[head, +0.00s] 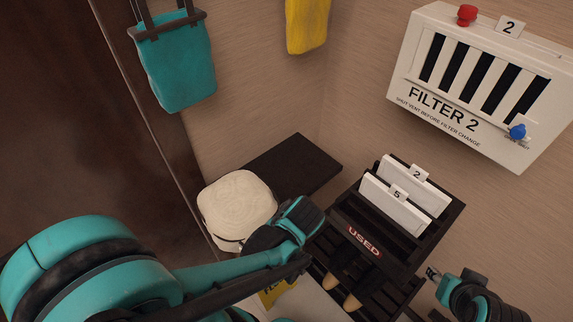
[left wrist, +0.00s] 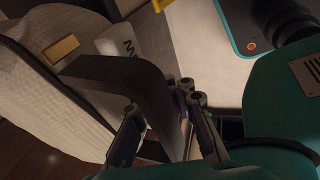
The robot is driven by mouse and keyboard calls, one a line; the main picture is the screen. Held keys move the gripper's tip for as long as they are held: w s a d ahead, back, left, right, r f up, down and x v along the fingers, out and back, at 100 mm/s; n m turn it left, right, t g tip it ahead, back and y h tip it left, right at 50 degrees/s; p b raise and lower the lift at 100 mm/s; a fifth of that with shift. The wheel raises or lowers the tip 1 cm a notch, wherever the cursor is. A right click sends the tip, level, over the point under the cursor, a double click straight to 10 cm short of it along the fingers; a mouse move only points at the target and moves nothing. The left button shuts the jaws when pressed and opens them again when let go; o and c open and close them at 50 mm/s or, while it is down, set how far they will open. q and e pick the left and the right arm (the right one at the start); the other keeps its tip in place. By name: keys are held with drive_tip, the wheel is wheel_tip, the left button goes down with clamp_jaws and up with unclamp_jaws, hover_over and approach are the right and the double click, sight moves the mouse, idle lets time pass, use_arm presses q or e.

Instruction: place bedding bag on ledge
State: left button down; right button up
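The bedding bag (head: 238,208) is a rounded cream bag with dark trim, left of centre in the head view. It overlaps the left part of the dark ledge (head: 300,160) in the corner; I cannot tell whether it touches the ledge. My left gripper (head: 247,243) is at the bag's near side. In the left wrist view the bag (left wrist: 65,105) fills the left, and its dark handle (left wrist: 125,72) runs between my left fingers (left wrist: 165,125), which close on it. My right gripper (head: 433,273) is at the lower right, apart from the bag; its fingers are too small to read.
A black rack (head: 345,215) labelled USED, holding white filters (head: 395,205), stands right of the ledge. A teal bag (head: 175,60) and yellow cloth (head: 307,22) hang on the wall above. The FILTER 2 box (head: 480,95) is at upper right. The ledge's right part is bare.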

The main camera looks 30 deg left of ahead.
use_arm(q)
drive_tip(key=w+a+f+b, duration=0.1)
drive_tip(key=w+f+b, duration=0.2)
drive_tip(key=w, duration=1.4)
drive_tip(key=shift+w, duration=0.4)
drive_tip(key=c, duration=1.4)
unclamp_jaws()
drive_tip(key=shift+f, duration=0.1)
